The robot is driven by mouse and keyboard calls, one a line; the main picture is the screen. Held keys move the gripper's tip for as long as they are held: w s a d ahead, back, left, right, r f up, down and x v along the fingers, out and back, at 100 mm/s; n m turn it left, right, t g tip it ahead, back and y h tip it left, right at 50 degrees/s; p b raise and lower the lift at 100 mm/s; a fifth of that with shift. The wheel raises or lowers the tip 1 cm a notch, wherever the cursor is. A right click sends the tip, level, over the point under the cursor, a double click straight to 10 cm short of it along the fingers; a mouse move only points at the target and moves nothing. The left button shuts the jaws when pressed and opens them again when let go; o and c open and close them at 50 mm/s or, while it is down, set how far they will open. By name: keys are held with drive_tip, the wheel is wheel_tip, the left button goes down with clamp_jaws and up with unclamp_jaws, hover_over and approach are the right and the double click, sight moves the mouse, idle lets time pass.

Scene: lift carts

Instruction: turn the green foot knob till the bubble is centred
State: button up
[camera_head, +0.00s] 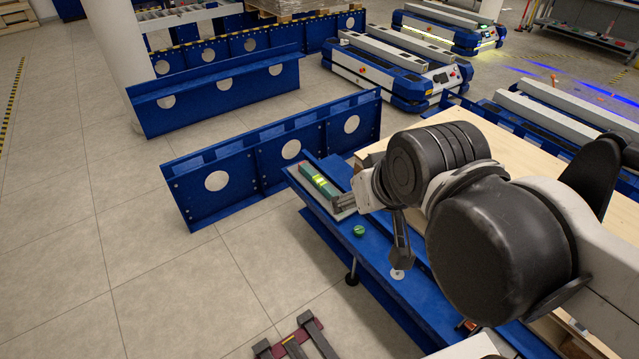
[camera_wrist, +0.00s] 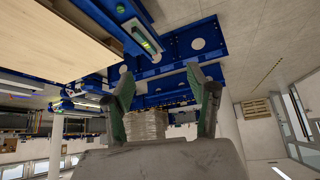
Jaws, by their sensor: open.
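The green foot knob (camera_head: 359,231) sits near the edge of the blue beam (camera_head: 385,262) in the head view. A green spirit level (camera_head: 316,178) with a bright yellow-green vial lies on the beam's far end; it also shows at the upper left of the wrist view (camera_wrist: 146,45). The bubble is too small to place. My gripper (camera_head: 372,236) hangs over the beam beside the knob, one dark finger to the knob's right. In the wrist view my gripper (camera_wrist: 160,76) has its fingers wide apart with nothing between them.
A blue perforated beam (camera_head: 262,180) stands behind the level. A pale wooden board (camera_head: 465,130) lies to the right under my arm. Dark rails (camera_head: 297,345) lie on the floor at the front. The tiled floor at left is clear.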

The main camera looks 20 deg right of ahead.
drive_tip(key=shift+w, duration=0.15)
drive_tip(key=m+g+b, duration=0.2)
drive_tip(key=g+b, duration=0.5)
drive_tip(key=b, duration=0.6)
hover_over(359, 229)
wheel_tip(359, 229, down, 43)
wheel_tip(359, 229, down, 14)
drive_tip(key=b, duration=0.5)
drive_tip(key=c, duration=1.1)
